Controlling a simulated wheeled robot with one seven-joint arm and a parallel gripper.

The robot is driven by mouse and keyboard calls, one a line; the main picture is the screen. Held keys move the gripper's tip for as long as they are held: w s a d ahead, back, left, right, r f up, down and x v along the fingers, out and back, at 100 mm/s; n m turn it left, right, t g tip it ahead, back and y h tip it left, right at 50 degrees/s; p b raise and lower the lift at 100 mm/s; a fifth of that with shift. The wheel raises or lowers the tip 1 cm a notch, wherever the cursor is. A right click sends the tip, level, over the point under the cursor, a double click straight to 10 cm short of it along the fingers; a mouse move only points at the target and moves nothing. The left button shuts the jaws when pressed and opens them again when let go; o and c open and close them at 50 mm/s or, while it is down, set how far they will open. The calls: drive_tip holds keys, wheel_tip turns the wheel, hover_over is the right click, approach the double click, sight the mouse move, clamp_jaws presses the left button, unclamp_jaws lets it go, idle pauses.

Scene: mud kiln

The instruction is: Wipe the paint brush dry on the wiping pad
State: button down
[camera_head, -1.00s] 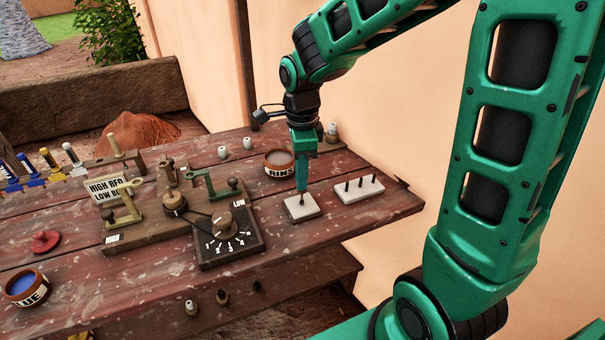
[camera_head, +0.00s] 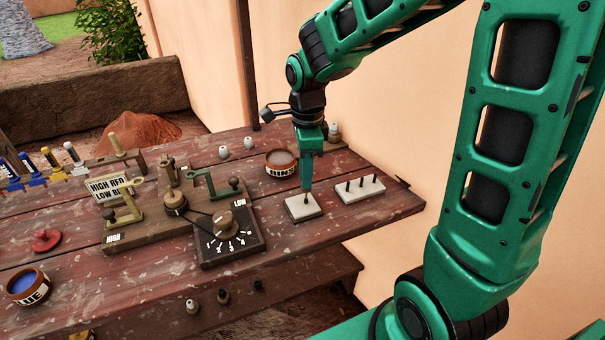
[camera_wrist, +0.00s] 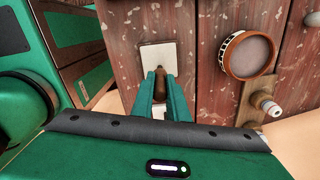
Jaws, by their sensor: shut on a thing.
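My gripper (camera_head: 308,186) is shut on the paint brush (camera_head: 307,199), held upright with its tip down at the wiping pad. The brush's brown handle (camera_wrist: 159,82) shows between the fingers in the wrist view. The wiping pad (camera_head: 302,216) is a pale square slab on the table, right of the dial box. It also shows in the wrist view (camera_wrist: 157,55). The fingers hide most of the brush, and I cannot tell whether its tip presses the pad.
A white block with dark pegs (camera_head: 360,189) stands close right of the pad. A labelled pot (camera_head: 281,163) stands behind it. The dial box (camera_head: 228,238) is to the left. A blue paint pot (camera_head: 28,288) is at the far left. The table's right edge (camera_head: 410,203) is near.

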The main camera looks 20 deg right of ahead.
drive_tip(key=shift+d, duration=0.1)
idle(1.1)
drive_tip(key=shift+r, duration=3.5)
